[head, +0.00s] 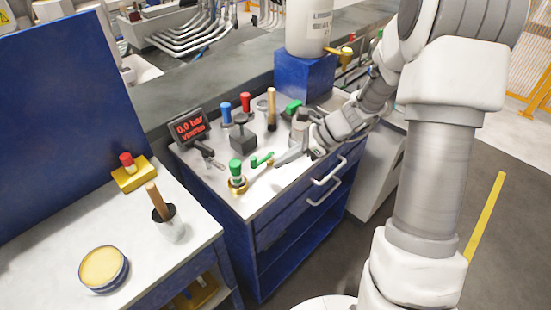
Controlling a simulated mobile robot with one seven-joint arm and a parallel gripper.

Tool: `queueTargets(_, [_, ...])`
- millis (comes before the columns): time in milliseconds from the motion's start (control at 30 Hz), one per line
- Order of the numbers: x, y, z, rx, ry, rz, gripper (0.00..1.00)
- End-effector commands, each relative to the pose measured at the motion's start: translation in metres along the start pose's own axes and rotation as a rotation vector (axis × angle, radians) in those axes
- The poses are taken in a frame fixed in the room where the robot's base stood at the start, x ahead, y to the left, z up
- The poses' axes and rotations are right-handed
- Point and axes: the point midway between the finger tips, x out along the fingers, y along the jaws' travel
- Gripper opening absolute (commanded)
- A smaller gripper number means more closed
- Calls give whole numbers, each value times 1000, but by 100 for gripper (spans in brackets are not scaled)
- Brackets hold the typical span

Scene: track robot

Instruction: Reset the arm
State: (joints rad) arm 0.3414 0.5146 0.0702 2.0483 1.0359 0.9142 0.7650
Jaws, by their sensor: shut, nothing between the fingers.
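My arm comes in from the right and reaches down over the blue workbench (258,206) with the light top. My gripper (283,161) is shut and empty, low over the right front part of that top. Its fingers point left, toward a small green-handled part (262,158). I cannot tell whether they touch it. A green-capped brass fitting (237,178) stands to the left of the fingertips. My wrist hides part of the bench's right side.
A display reading "0.0 bar" (188,127), blue (226,112) and red (246,102) handles and a wooden handle (271,108) stand behind. A white container (309,28) sits on a blue block (304,78). The left table holds a yellow tin (103,268) and a brush cup (169,229).

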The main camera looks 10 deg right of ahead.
Motion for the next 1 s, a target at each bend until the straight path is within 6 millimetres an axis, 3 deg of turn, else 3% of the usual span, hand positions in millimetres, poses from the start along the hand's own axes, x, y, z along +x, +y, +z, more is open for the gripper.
queueTargets(33, [-19, -1, 2, -1, 1, -9, 0])
queueTargets(100, [-36, 0, 2, -1, 2, -9, 0])
queueTargets(333, [-80, 3, 0, 0, 2, -8, 0])
queueTargets(500, [-95, 4, 0, 1, 3, -6, 0])
queueTargets(767, [-100, 9, 5, -35, 16, -1, 0])
queueTargets(1000, [-120, 50, 41, -376, 152, 38, 0])
